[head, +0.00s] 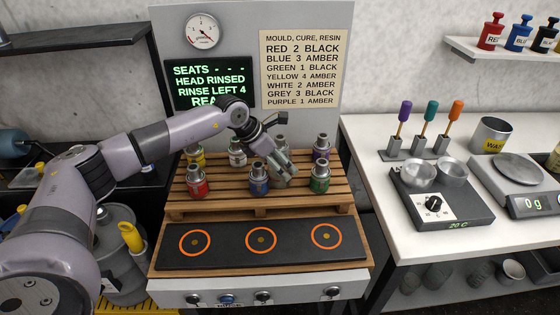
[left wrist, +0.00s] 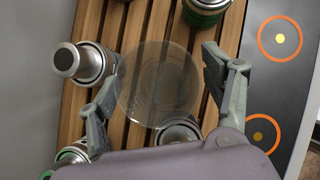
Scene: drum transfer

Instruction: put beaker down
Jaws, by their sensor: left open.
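My left gripper (head: 280,165) is low over the slatted wooden rack, between the blue drum (head: 258,182) and the green drum (head: 320,180). In the left wrist view its two fingers (left wrist: 162,72) are spread apart. A clear, round, see-through shape, which looks like the beaker (left wrist: 158,88), lies between them over the slats. I cannot tell whether it touches the fingers or rests on the slats. I cannot make the beaker out in the head view. My right gripper is not in view.
Drums crowd the rack (head: 220,207), including a red one (head: 197,182) and a purple one (head: 321,148). A dark strip (head: 290,256) with three orange rings lies bare in front. A beaker-like metal pot (head: 490,136), a scale and a hotplate stand on the right bench.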

